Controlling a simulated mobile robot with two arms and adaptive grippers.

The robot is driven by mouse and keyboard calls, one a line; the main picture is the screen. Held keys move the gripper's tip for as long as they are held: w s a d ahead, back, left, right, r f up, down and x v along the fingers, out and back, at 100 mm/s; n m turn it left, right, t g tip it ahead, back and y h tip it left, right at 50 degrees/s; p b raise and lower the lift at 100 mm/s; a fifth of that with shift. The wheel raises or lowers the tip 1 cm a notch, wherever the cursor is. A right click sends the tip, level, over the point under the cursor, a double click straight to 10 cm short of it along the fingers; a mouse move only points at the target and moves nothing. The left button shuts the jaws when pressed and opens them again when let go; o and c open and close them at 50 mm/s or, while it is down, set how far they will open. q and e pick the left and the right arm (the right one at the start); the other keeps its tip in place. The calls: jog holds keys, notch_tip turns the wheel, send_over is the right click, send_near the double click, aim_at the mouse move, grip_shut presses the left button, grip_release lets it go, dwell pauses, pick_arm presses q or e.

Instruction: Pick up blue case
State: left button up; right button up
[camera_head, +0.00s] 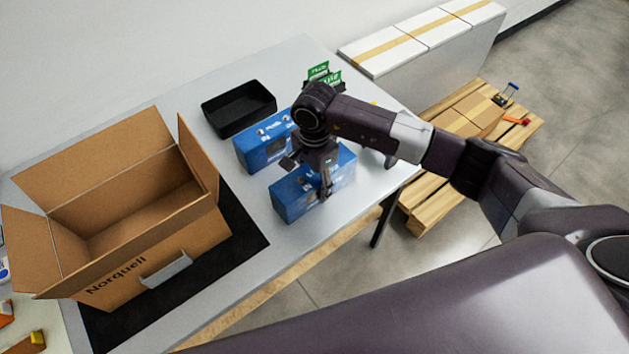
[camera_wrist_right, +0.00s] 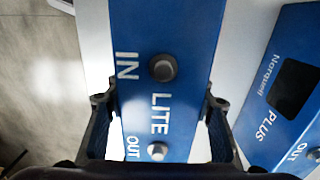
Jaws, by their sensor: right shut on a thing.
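Two blue cases stand on the grey table in the head view. My right gripper (camera_head: 322,180) is over the nearer blue case (camera_head: 297,197), fingers pointing down. In the right wrist view this case (camera_wrist_right: 167,30) reads "IN", "LITE" and "OUT" and has two round knobs. The fingers of my right gripper (camera_wrist_right: 161,115) lie along both its sides, shut on it. The other blue case (camera_head: 262,150) stands just behind it; in the wrist view it (camera_wrist_right: 290,85) reads "Norquell PLUS" and has a dark screen. I cannot tell if the held case touches the table. My left gripper is not in view.
An open cardboard box (camera_head: 185,225) marked "Norquell" stands on a black mat (camera_head: 250,245) at the left. A black tray (camera_head: 240,110) and green items (camera_head: 322,75) are at the back. White boxes (camera_head: 420,45) and a wooden pallet (camera_head: 425,212) stand beyond the table's right edge.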

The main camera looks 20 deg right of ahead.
grip_shut()
jog(key=shift+w+r, duration=0.1)
